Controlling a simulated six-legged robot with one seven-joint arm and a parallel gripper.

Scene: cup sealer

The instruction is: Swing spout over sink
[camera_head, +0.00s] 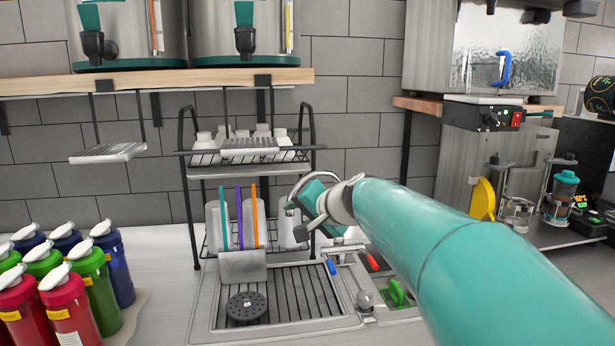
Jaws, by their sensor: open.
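The chrome spout (301,183) shows as a curved tube behind my gripper, at the middle of the view. Its outlet end hangs at the left, near the rear edge of the sink area. My gripper (303,212) is open around or just in front of the spout; I cannot tell whether it touches. My teal arm comes in from the lower right and hides the spout's base. The sink (222,322) is a metal basin with a slatted grate in the counter, below and to the left of my gripper.
A dish rack (184,205) with cups stands behind the sink. Several coloured bottles (72,305) fill the left counter. Red and blue tap handles (331,267) and a green item (395,293) sit right of the grate. A sealing machine (490,150) stands at right.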

